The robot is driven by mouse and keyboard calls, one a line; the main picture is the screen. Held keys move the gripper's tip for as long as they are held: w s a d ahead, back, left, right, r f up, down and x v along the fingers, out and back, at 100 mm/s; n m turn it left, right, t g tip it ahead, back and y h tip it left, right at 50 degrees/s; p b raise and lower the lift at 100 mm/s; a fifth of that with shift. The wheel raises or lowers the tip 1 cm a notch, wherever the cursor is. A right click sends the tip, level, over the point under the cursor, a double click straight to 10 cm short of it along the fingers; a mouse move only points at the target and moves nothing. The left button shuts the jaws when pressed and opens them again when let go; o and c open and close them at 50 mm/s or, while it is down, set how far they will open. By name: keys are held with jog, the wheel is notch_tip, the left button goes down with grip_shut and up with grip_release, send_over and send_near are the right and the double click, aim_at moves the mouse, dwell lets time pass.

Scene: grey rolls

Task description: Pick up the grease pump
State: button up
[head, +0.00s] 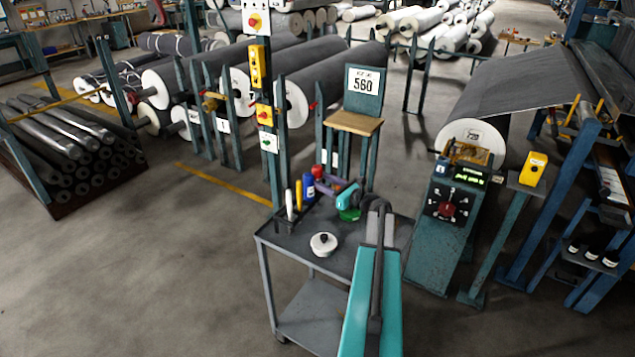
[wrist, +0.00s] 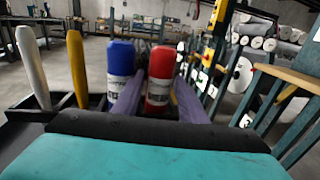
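No item is clearly marked as a grease pump. On the cart (head: 275,244) stand a blue can (head: 308,188) and a red-capped can (head: 318,171), with a white stick-like tool (head: 289,204) and a yellow one (head: 299,194) to their left. The wrist view shows the blue can (wrist: 120,70) and red can (wrist: 160,78) upright ahead. My gripper (wrist: 158,98) is open, its purple fingers pointing at the cans. The red can appears between them, the blue one behind the left finger; contact cannot be told. In the head view my gripper (head: 330,190) partly hides the red can.
A round white item with a dark knob (head: 323,244) sits on the cart's front. A green item (head: 350,214) shows beside my gripper. A post (head: 265,100) and a wooden-topped stand (head: 355,122) are behind the cart. A control box (head: 440,225) stands at right.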

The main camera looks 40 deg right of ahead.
dwell(0.4)
jog(key=c, duration=0.8)
jog(key=shift+r, duration=0.1)
jog(key=shift+r+b, duration=0.7)
jog(key=shift+r, duration=4.25)
